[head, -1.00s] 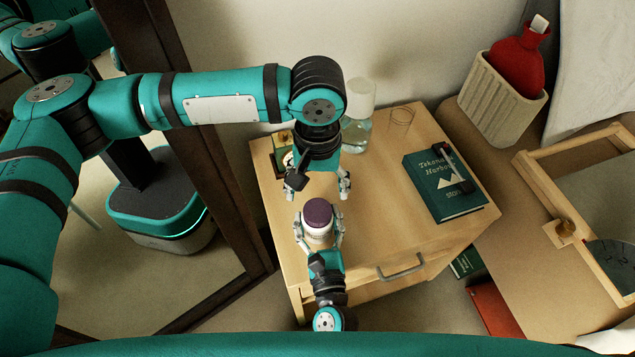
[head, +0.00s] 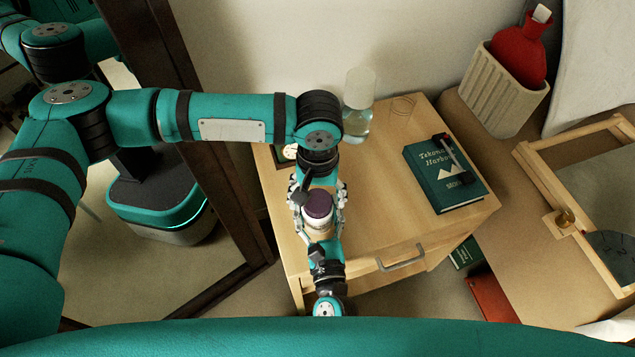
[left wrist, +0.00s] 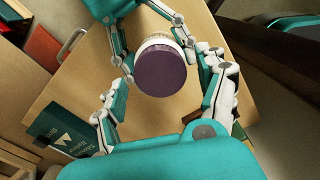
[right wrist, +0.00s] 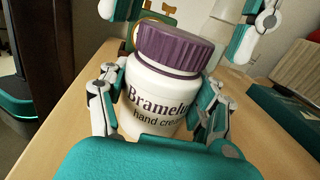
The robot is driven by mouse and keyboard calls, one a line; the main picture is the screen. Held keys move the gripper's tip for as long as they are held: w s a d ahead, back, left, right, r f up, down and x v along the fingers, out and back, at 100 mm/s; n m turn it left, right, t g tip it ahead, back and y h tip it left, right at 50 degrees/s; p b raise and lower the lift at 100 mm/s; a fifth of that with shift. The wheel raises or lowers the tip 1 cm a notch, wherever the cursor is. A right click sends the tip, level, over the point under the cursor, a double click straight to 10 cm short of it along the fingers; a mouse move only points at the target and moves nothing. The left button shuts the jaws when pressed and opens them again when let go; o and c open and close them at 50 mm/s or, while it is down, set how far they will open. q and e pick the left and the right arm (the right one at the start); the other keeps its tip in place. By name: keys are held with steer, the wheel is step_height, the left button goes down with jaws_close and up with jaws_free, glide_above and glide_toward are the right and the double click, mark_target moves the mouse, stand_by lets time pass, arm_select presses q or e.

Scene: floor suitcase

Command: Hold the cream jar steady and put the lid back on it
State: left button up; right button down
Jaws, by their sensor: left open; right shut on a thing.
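The cream jar (right wrist: 158,98) is white with "hand cream" lettering; it stands near the nightstand's front left. The ridged purple lid (right wrist: 175,47) sits on top of its mouth; I cannot tell whether it is screwed tight. My right gripper (head: 320,232) comes from the front and is shut on the jar's body, one finger on each side. My left gripper (head: 319,204) reaches down from behind, open, with its fingers on either side of the lid (left wrist: 160,68). In the right wrist view its fingers stand apart behind the lid, without visible grip.
The nightstand's middle is clear. A dark-framed mirror (head: 205,130) stands left.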

arm_select(q)
steer(key=shift+f, duration=0.55)
